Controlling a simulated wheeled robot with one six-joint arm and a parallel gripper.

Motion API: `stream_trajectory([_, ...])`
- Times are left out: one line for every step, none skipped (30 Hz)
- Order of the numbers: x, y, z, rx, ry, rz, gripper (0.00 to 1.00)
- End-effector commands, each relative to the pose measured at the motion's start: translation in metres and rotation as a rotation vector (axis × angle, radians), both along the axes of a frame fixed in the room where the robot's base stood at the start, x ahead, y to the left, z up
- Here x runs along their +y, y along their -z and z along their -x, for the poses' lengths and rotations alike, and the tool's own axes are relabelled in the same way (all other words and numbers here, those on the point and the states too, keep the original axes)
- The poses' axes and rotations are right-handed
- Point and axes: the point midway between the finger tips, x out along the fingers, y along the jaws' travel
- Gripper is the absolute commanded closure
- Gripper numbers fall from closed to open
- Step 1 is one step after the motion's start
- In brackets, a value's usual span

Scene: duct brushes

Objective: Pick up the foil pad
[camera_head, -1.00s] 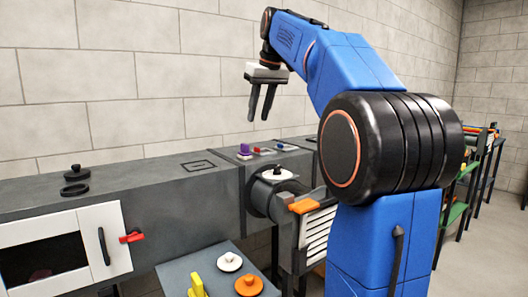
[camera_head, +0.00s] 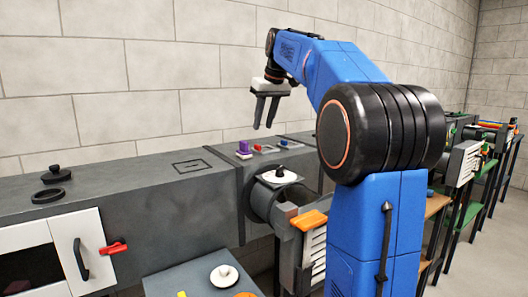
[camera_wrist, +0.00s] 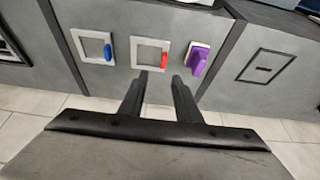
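I cannot pick out a foil pad for certain in either view. My gripper (camera_head: 264,127) hangs above the grey duct (camera_head: 140,170) with its two fingers apart and nothing between them. In the wrist view my gripper (camera_wrist: 161,75) also shows open and empty. On the duct top are a purple block (camera_head: 244,149), a plate with a red tab (camera_head: 263,148) and a plate with a blue tab (camera_head: 285,144). The wrist view shows the purple block (camera_wrist: 197,60), red tab (camera_wrist: 164,53) and blue tab (camera_wrist: 108,52) beyond the fingertips.
A white disc with a black knob (camera_head: 279,176) sits on the round duct branch. A low grey table (camera_head: 190,275) holds a white disc (camera_head: 224,275). A black ring (camera_head: 48,195) and knob lie at left. The white door (camera_head: 85,250) has a red latch. Racks stand at right.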

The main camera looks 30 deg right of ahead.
Motion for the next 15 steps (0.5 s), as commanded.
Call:
stream_trajectory([0.001, 0.008, -0.003, 0.002, 0.000, -0.001, 0.70])
stream_trajectory([0.001, 0.012, -0.004, 0.001, 0.000, -0.001, 0.70])
stream_trajectory([0.001, 0.016, -0.006, 0.002, 0.000, -0.001, 0.70])
stream_trajectory([0.001, 0.019, -0.007, 0.002, 0.000, -0.001, 0.70])
stream_trajectory([0.001, 0.021, -0.008, 0.001, 0.000, -0.001, 0.70])
stream_trajectory([0.001, 0.024, -0.010, 0.000, 0.000, 0.000, 0.70])
stream_trajectory([0.001, 0.026, -0.010, 0.000, 0.000, 0.000, 0.70])
stream_trajectory([0.001, 0.027, -0.011, 0.000, 0.000, 0.000, 0.70])
stream_trajectory([0.001, 0.028, -0.011, 0.000, 0.000, 0.000, 0.70])
stream_trajectory([0.001, 0.030, -0.011, 0.001, 0.000, 0.000, 0.70])
stream_trajectory([0.001, 0.031, -0.011, 0.001, 0.000, 0.000, 0.70])
stream_trajectory([0.002, 0.035, -0.012, 0.001, 0.000, 0.000, 0.70])
stream_trajectory([0.003, 0.038, -0.012, 0.001, 0.000, 0.000, 0.70])
stream_trajectory([0.003, 0.042, -0.013, 0.001, 0.000, -0.001, 0.70])
stream_trajectory([0.004, 0.048, -0.013, 0.002, 0.000, -0.001, 0.70])
